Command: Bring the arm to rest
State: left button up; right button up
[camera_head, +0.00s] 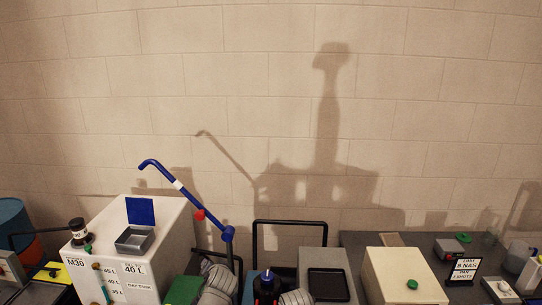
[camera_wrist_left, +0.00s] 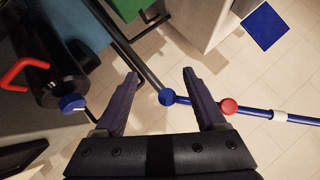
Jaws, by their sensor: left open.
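My left gripper (camera_wrist_left: 160,84) shows in the left wrist view with its two dark fingers spread wide. It is open, and nothing is held between the fingers. Beyond the fingertips is a blue lever (camera_wrist_left: 265,112) with a white band, a red knob (camera_wrist_left: 228,106) and a blue joint (camera_wrist_left: 167,97). In the head view the same lever (camera_head: 183,187) slants up to the left in front of the wall, with its red knob (camera_head: 199,215) near the lower end. I cannot make out my left gripper clearly in the head view. My right gripper is not seen.
A white 40 L tank (camera_head: 115,255) with a small grey tray (camera_head: 135,239) stands left of the lever. A black container (camera_wrist_left: 70,78) with a red handle is left of my fingers. A beige box (camera_head: 402,275) and a sign (camera_head: 464,269) are at the right.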

pick_arm(q)
jog(key=s+d+f+g+h+b, duration=0.1)
jog(key=s+d+f+g+b, duration=0.3)
jog(key=s+d+f, duration=0.3)
jog(key=s+d+f+n+g+h+b, duration=0.1)
jog(key=s+d+f+g+b, duration=0.3)
jog(key=s+f, duration=0.8)
jog(key=s+d+g, duration=0.2)
jog(key=s, duration=0.1)
jog(key=shift+s+d+f+h, duration=0.2)
jog(key=shift+d+h, duration=0.15)
jog(key=shift+h, duration=0.05)
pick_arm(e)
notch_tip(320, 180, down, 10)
